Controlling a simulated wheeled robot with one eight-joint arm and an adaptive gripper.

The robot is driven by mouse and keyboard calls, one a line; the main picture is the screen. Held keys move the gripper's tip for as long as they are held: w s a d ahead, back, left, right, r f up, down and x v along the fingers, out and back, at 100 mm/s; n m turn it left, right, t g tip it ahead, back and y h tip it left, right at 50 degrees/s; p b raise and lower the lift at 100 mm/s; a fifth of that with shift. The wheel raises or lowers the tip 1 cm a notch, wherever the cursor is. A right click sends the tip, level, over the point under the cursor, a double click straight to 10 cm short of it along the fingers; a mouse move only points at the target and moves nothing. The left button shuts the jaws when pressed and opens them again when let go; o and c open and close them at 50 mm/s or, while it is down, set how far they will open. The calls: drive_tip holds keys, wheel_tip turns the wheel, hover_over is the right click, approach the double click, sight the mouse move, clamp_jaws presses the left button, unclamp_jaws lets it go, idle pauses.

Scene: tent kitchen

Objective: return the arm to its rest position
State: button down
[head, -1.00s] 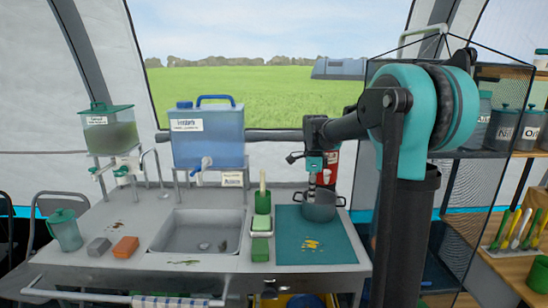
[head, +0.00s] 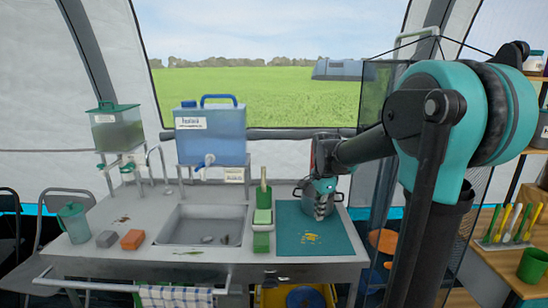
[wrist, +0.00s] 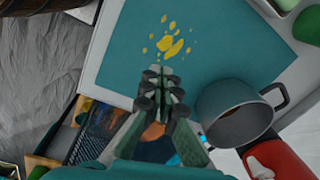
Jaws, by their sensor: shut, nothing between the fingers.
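My gripper (head: 322,208) is in front of the grey pot (head: 304,196) in the head view, pointing down over the teal mat (head: 335,235). In the wrist view the fingers (wrist: 162,82) are together and empty. There the pot (wrist: 235,108) stands to the right of the fingers, apart from them. My arm bends at a large teal joint on the right of the head view and hides part of the shelving behind it.
Yellow scraps (wrist: 172,38) lie on the mat. A sink (head: 205,224), a green sponge holder (head: 262,220) and a water tank (head: 210,133) are to the left. A black mesh rack (head: 376,100) stands behind my arm. A wooden shelf (head: 492,255) holds cutlery at right.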

drive_tip(key=s+f+n, duration=0.2)
drive_tip(key=s, duration=0.1)
drive_tip(key=s+d+f+n+t, duration=0.1)
drive_tip(key=s+f+n, duration=0.1)
drive_tip(key=s, duration=0.1)
drive_tip(key=s+d+f+n, duration=0.1)
drive_tip(key=s+f+n, duration=0.1)
drive_tip(key=s, duration=0.2)
drive_tip(key=shift+d+f+n+t, duration=0.1)
drive_tip(key=shift+d+n+t, duration=0.1)
drive_tip(key=shift+n+t, duration=0.15)
drive_tip(key=s+d+f+n+t, duration=0.1)
drive_tip(key=s+f+n, duration=0.6)
drive_tip(key=s, duration=0.3)
drive_tip(key=shift+s+d+n, duration=0.15)
drive_tip(key=shift+d+n, duration=0.1)
drive_tip(key=shift+n, duration=0.1)
